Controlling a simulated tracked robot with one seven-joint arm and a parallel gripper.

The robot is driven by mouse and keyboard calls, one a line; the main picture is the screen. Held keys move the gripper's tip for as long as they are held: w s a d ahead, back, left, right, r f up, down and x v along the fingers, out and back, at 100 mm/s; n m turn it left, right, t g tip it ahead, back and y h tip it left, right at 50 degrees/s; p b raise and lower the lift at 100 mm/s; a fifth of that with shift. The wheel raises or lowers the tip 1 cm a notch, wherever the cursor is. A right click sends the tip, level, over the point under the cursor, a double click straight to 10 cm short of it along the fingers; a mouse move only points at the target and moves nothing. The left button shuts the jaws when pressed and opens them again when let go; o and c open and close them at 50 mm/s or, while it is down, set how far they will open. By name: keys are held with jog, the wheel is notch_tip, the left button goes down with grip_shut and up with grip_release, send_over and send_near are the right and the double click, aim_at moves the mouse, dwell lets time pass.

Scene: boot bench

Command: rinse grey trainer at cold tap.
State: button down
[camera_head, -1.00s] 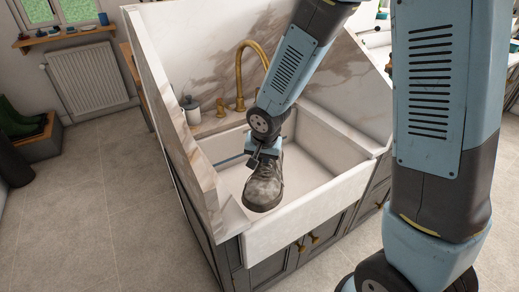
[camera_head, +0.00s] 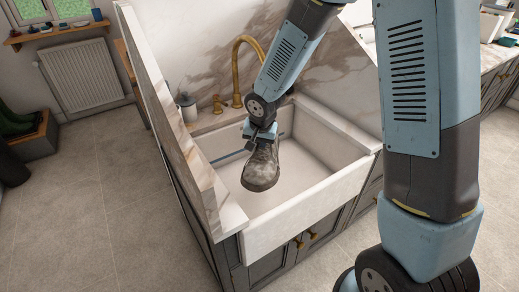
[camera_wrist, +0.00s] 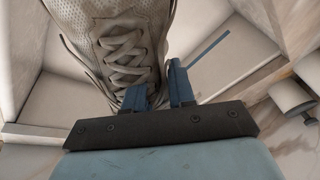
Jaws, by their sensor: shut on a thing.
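The grey trainer (camera_head: 262,168) hangs toe down over the white sink (camera_head: 305,213), with its toe toward the front rim. Dirty patches show on its toe. My gripper (camera_head: 262,133) is shut on its upper end. In the wrist view the trainer's laces (camera_wrist: 122,52) face the camera, and my gripper (camera_wrist: 160,97) has its blue fingers at the shoe's collar. The brass tap (camera_head: 236,68) arches behind my arm at the back of the sink. Its outlet is hidden by my arm. No water shows. I cannot tell which handle is cold.
A brass handle (camera_head: 217,104) and a lidded grey pot (camera_head: 188,108) stand on the back ledge. A thin blue bar (camera_head: 229,155) shows inside the sink, left of the shoe. A tall marble panel (camera_head: 168,110) closes the left side. The floor in front is clear.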

jog(key=shift+w+a+f, duration=0.1)
jog(key=shift+w+f, duration=0.15)
jog(key=shift+w, duration=1)
jog(key=shift+w+a+f, duration=0.15)
jog(key=shift+w+f, duration=0.1)
jog(key=shift+w, duration=1)
jog(key=shift+w+a+f, duration=0.1)
jog(key=shift+w+f, duration=0.15)
jog(key=shift+w, duration=1)
jog(key=shift+d, duration=0.25)
jog(key=shift+d, duration=0.35)
jog(key=shift+a, duration=0.35)
jog(key=shift+a, duration=0.25)
jog(key=shift+d, duration=0.15)
jog(key=shift+d, duration=0.45)
